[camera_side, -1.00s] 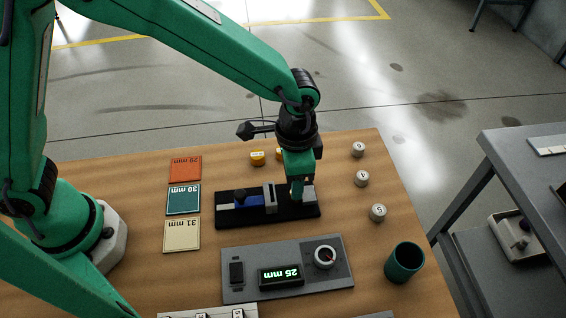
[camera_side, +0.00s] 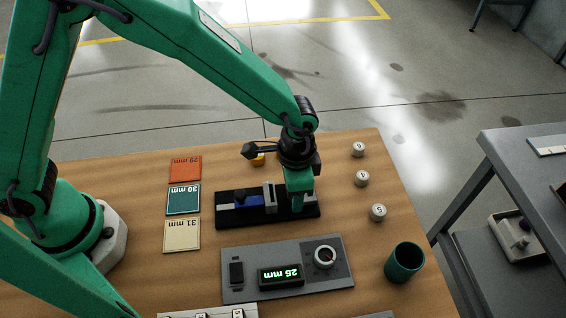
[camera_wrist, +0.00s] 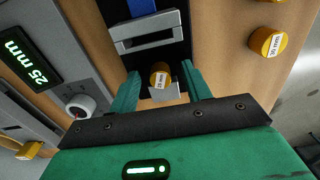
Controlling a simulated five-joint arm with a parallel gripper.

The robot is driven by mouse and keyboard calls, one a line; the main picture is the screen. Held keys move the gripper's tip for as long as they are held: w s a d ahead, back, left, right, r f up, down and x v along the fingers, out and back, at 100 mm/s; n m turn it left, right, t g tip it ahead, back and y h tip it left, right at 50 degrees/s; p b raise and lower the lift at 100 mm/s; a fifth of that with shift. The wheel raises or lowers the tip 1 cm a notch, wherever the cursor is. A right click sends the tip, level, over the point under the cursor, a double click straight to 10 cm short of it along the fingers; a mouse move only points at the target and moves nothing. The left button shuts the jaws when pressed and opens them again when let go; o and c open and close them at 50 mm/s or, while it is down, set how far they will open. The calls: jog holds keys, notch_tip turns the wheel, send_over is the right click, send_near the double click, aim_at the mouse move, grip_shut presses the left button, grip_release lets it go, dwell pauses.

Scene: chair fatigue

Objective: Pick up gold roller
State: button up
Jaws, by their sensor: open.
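A gold roller (camera_wrist: 160,78) with a white label sits at the end of the black measuring fixture (camera_side: 226,215), between my fingers in the wrist view. My gripper (camera_wrist: 160,88) is open, with one green finger on each side of this roller. In the side view my gripper (camera_side: 299,207) is low over the right end of the fixture and hides the roller there. Another gold roller (camera_wrist: 268,42) stands on the table to the right in the wrist view; one gold roller (camera_side: 258,160) shows partly behind my wrist in the side view.
A grey panel (camera_side: 240,292) with a 25 mm display and dial lies in front of the fixture. Orange, teal and cream cards (camera_side: 182,234) lie left. Several grey numbered rollers (camera_side: 378,212) and a green cup (camera_side: 404,262) stand right.

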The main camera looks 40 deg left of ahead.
grip_shut()
jog(key=shift+r, duration=0.2)
jog(key=shift+r, duration=0.5)
jog(key=r, duration=0.3)
jog(key=shift+s+d+r, duration=0.1)
jog(key=shift+s+d, duration=0.05)
jog(key=shift+s, duration=0.15)
jog(key=s+d+r, duration=0.3)
jog(key=s+r, duration=0.3)
jog(key=s, duration=0.4)
jog(key=shift+s+d+r, duration=0.2)
jog(key=shift+d+r, duration=0.05)
jog(key=shift+d, duration=0.15)
